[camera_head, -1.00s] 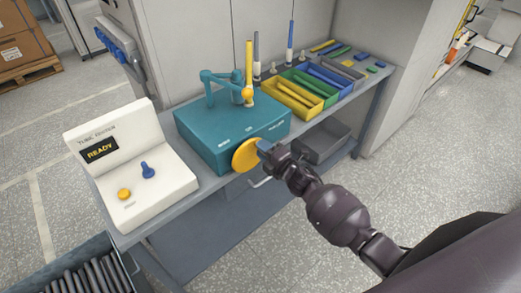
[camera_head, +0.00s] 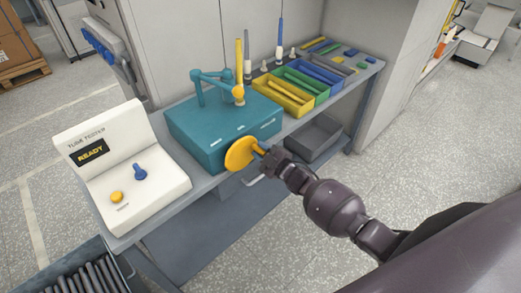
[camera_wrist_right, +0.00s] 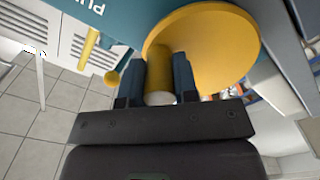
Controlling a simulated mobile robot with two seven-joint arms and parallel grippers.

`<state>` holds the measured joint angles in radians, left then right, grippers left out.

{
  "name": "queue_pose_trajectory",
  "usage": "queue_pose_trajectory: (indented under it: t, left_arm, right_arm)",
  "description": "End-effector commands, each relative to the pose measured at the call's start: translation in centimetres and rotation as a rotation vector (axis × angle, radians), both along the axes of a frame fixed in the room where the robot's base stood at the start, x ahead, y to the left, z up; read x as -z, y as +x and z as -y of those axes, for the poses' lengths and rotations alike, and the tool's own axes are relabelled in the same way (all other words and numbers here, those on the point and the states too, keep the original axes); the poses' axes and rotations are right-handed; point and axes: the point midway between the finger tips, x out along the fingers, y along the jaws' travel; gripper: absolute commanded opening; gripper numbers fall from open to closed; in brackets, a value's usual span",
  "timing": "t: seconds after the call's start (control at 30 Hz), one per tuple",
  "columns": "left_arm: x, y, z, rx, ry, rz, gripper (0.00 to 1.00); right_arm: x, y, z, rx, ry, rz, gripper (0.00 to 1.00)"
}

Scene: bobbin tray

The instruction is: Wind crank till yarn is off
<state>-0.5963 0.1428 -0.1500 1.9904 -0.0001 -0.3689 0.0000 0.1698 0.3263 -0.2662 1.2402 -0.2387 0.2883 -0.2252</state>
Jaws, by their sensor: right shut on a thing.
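The teal winder box (camera_head: 200,150) stands on the grey bench with a yellow crank disc (camera_head: 240,153) on its front. The crank's yellow handle (camera_head: 259,148) sticks out toward my right gripper (camera_head: 264,152). In the right wrist view the handle (camera_wrist_right: 158,88) lies between the two blue fingers of that gripper (camera_wrist_right: 158,80), which is shut on it, with the disc (camera_wrist_right: 220,45) just beyond. A teal arm (camera_head: 212,76) on the box reaches to an upright yellow tube (camera_head: 239,65). I cannot make out any yarn. My left gripper is not in view.
A white tube tester (camera_head: 125,165) with a "READY" display, blue lever and yellow button stands left of the box. Yellow, green and blue trays (camera_head: 283,98) line the bench to the right. A grey bin (camera_head: 315,138) sits below the bench. Dark rods fill a crate at lower left.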

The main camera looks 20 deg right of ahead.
Motion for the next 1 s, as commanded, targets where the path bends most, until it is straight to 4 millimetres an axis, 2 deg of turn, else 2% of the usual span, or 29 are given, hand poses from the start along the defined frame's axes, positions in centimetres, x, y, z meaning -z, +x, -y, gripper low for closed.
queue_pose_trajectory:
  t: [0.63, 0.67, 0.8, 1.0]
  left_arm:
    - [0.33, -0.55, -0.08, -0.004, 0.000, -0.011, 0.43]
    - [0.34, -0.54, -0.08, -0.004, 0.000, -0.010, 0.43]
    - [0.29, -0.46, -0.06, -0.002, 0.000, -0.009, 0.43]
    - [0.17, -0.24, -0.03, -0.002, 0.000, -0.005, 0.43]
  right_arm:
    - [0.33, -0.03, 0.07, 0.000, 0.045, -0.018, 0.04]
    - [0.33, -0.03, 0.07, 0.000, 0.045, -0.018, 0.32]
    - [0.30, -0.02, 0.07, 0.000, 0.045, -0.018, 0.53]
    - [0.27, 0.00, 0.05, -0.001, 0.045, -0.017, 0.53]
